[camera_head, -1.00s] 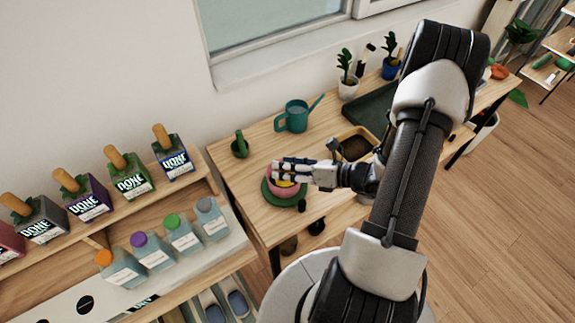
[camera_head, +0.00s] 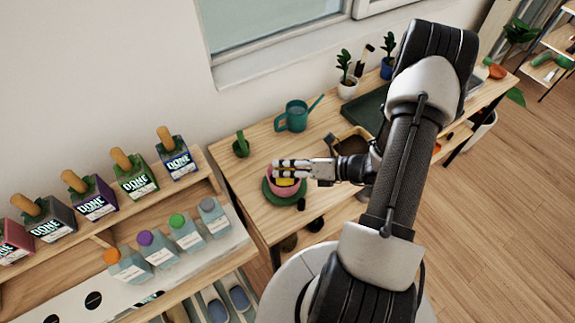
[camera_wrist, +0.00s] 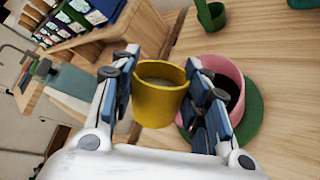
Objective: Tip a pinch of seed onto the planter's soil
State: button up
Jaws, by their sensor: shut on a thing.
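My gripper (camera_wrist: 160,92) is shut on a small yellow cup (camera_wrist: 158,106), one finger on each side. Pale grey-beige contents (camera_wrist: 160,82) show inside its rim, and the cup looks upright or nearly so. A pink planter (camera_wrist: 226,66) with dark soil (camera_wrist: 229,92) stands on a green saucer (camera_wrist: 250,132), to the right of the cup in the wrist view and partly behind a finger. In the head view my gripper (camera_head: 278,172) hangs over the pink planter (camera_head: 298,190) and green saucer (camera_head: 270,196), hiding much of them. The exact gap cannot be told.
A teal watering can (camera_head: 293,117) and a small green pot (camera_head: 240,147) stand behind on the wooden table (camera_head: 250,172). A wooden box of dark soil (camera_head: 350,145) lies under my arm. Shelves with several bottles (camera_head: 187,235) stand left.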

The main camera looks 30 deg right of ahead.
jog(key=shift+w+d+f+m+g+p, duration=0.15)
jog(key=shift+m+g+p, duration=0.35)
jog(key=shift+p, duration=0.6)
jog(key=shift+b, duration=0.3)
dwell(0.3)
